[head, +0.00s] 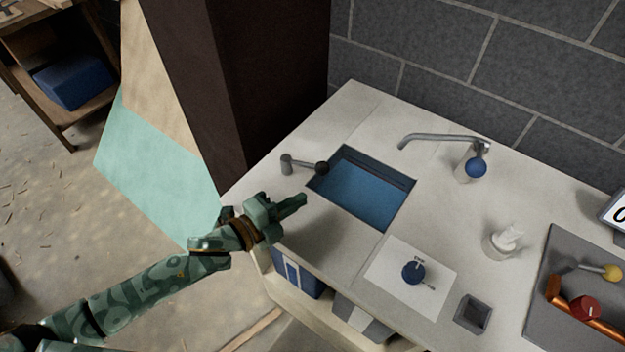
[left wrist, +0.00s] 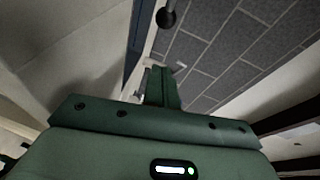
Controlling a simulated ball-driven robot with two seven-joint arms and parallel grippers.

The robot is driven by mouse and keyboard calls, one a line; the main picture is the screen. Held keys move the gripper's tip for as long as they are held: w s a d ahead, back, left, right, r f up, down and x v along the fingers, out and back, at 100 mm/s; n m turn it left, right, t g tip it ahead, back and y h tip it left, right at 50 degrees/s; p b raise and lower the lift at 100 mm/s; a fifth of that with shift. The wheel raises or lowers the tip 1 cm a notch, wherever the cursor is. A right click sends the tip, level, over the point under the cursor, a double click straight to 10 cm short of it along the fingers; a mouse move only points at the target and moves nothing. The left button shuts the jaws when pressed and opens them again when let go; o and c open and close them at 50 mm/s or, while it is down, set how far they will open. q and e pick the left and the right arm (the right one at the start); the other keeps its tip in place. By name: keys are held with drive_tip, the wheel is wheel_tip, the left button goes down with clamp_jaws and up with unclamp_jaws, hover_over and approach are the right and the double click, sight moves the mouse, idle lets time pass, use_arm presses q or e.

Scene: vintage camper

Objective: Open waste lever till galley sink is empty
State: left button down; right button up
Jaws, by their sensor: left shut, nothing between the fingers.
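The galley sink (head: 362,192) is a rectangular basin in the white counter, with blue water in it. The waste lever (head: 303,165) is a grey post with an arm ending in a dark ball, at the sink's back-left corner. The dark ball also shows at the top of the left wrist view (left wrist: 166,18). My left gripper (head: 303,199) is shut and empty, in front of the lever near the sink's left edge, apart from the lever in the head view. The left wrist view shows its closed fingers (left wrist: 161,88). My right gripper is not in view.
A tap (head: 440,138) with a blue knob stands behind the sink. A dark tall panel (head: 265,80) rises behind the counter's left end.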

use_arm(q)
drive_tip(key=x, duration=0.4)
drive_tip(key=shift+f, duration=0.1)
drive_tip(key=w, duration=0.2)
drive_tip(key=w+b, duration=0.1)
drive_tip(key=shift+w+d+f, duration=0.15)
drive_tip(key=shift+d+f, duration=0.2)
drive_tip(key=shift+w, duration=0.5)
